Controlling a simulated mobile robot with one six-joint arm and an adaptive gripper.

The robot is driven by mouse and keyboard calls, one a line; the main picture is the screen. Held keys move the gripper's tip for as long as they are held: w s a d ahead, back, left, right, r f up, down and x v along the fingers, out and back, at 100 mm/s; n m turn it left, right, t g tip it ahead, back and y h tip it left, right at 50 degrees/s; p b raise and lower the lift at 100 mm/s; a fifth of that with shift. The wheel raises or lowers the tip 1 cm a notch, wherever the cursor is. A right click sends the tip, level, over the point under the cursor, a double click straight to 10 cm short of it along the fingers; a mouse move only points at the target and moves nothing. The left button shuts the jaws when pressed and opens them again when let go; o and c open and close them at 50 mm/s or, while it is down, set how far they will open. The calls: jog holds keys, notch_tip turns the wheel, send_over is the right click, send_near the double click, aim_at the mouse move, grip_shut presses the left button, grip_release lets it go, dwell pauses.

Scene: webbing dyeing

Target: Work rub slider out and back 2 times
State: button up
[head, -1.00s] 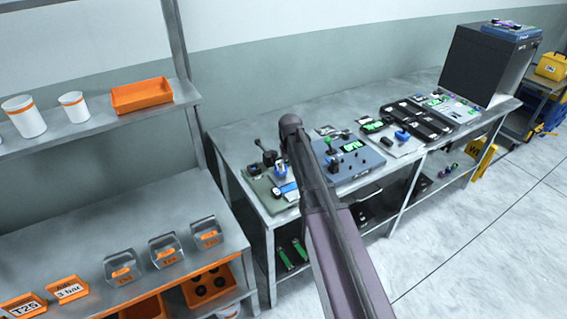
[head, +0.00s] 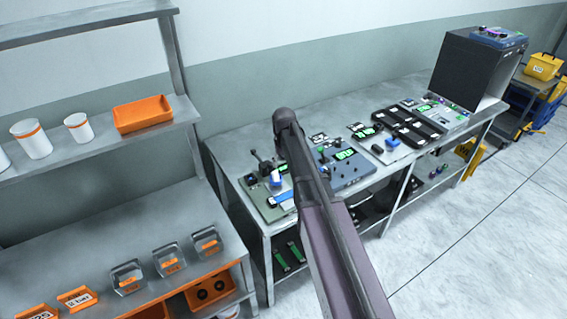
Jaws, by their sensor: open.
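My arm reaches up across the middle of the head view, and its near links cover part of the workbench. My gripper does not show. A grey-green device (head: 251,196) stands at the left end of the bench, with a black lever and a blue and white block on top. A blue-grey panel device (head: 352,177) with a green display stands right of it, partly behind my arm. I cannot tell which part is the rub slider; none is clearly readable as one.
More devices and a black rack (head: 411,124) line the bench to the right, ending at a dark cabinet (head: 470,68). A shelf unit at left holds white tubs (head: 31,140), an orange tray (head: 143,115) and labelled bins.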

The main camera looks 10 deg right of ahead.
jog(key=shift+r+p, duration=2.3)
jog(key=shift+r, duration=0.35)
jog(key=shift+s, duration=0.1)
jog(key=s+a+f+b, duration=0.1)
jog(key=s+f+b, duration=0.3)
jog(key=s, duration=0.7)
jog(key=s+a+f+b, duration=0.1)
jog(key=s+f+b, duration=0.3)
jog(key=s, duration=0.8)
jog(key=shift+a+m, duration=0.2)
jog(key=shift+m, duration=0.1)
